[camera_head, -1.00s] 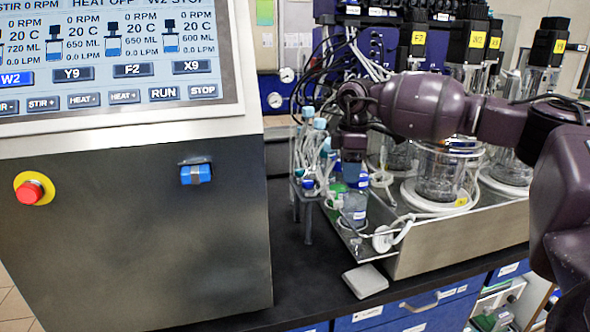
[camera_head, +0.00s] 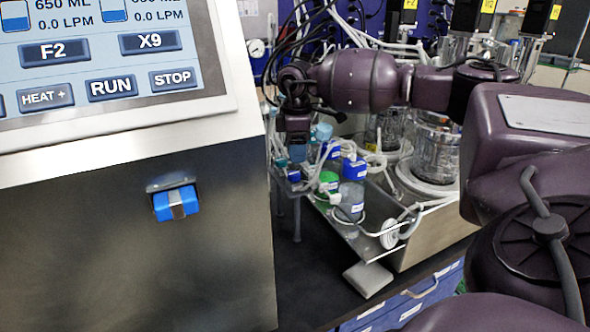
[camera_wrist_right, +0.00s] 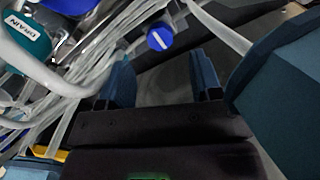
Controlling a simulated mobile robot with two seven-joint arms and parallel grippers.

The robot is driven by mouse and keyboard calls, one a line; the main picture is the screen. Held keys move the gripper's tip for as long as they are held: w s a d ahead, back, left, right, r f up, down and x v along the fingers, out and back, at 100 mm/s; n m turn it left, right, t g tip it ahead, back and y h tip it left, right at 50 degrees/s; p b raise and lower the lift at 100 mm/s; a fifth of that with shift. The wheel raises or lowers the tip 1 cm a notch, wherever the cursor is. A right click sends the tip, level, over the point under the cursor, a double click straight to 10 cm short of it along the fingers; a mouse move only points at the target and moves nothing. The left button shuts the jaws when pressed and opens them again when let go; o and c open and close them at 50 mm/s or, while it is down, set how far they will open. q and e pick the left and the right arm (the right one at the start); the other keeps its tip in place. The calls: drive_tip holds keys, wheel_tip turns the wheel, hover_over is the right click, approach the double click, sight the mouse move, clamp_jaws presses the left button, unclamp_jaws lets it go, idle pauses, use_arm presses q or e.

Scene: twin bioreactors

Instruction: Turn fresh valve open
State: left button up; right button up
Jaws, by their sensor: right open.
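I cannot make out a valve labelled fresh in either view. In the right wrist view a teal cap (camera_wrist_right: 25,42) at the left reads "DRAIN", and a round blue cap (camera_wrist_right: 160,37) lies beyond the fingers. My right gripper (camera_head: 298,152) points down over the group of small capped bottles beside the reactor tray; its fingertips are partly lost among them. In the wrist view the right gripper (camera_wrist_right: 163,82) is open, with nothing between its two fingers. My left gripper is not in view.
The console (camera_head: 120,260) with its screen fills the left, with a blue fitting (camera_head: 175,203) on its front. Clear bottles with blue (camera_head: 354,168) and green (camera_head: 327,182) caps stand near the tray (camera_head: 435,235). Pale tubes crowd the wrist view's left. A dark blue block (camera_wrist_right: 285,90) is at its right.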

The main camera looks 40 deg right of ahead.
sight(296, 173)
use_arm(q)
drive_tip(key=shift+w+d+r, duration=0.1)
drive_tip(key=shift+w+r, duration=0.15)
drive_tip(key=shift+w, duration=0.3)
use_arm(e)
drive_tip(key=shift+w+f, duration=0.1)
drive_tip(key=shift+f, duration=3.1)
drive_tip(key=shift+c, duration=0.2)
drive_tip(key=c, duration=0.9)
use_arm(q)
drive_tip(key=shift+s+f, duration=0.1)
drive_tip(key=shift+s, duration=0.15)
